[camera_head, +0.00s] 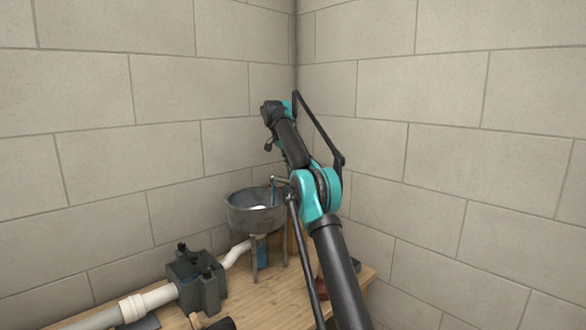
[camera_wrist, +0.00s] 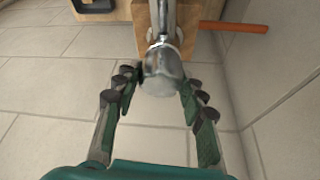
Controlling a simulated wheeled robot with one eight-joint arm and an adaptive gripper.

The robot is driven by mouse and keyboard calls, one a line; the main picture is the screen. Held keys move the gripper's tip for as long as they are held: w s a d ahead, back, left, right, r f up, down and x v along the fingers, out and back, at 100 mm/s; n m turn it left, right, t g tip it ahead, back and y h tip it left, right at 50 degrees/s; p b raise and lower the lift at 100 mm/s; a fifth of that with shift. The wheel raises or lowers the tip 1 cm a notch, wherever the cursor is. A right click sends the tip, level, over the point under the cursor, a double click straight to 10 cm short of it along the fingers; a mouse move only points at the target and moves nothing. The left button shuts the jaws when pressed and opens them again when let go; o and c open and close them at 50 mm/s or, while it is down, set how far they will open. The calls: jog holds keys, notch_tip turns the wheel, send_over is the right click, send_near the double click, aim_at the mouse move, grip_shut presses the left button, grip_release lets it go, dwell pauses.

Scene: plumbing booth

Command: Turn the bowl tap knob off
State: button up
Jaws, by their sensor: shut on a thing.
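The bowl tap knob (camera_wrist: 163,72) is a shiny metal cylinder in the wrist view, on the end of a metal pipe by a wooden post (camera_wrist: 192,22). My gripper (camera_wrist: 160,84) is shut on the knob, with one dark-tipped green finger on each side of it. In the head view, the grey bowl (camera_head: 243,217) stands on legs on the wooden bench. A thin metal spout (camera_head: 281,180) reaches over it, and a narrow blue streak, perhaps water, drops into the bowl. My arm hides the knob and most of the tap there.
A dark grey pump-like block (camera_head: 196,283) with a white pipe (camera_head: 148,302) stands on the bench (camera_head: 262,300) left of the bowl. Block walls meet in a corner close behind. An orange-brown rod (camera_wrist: 246,27) shows at the wrist view's upper right.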

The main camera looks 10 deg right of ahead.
jog(key=o, duration=1.2)
jog(key=shift+c, duration=0.2)
jog(key=shift+s+a+r, duration=0.1)
jog(key=shift+a+r, duration=0.15)
jog(key=shift+r, duration=0.35)
jog(key=s+a, duration=0.5)
jog(key=a, duration=0.6)
jog(key=shift+w, duration=0.1)
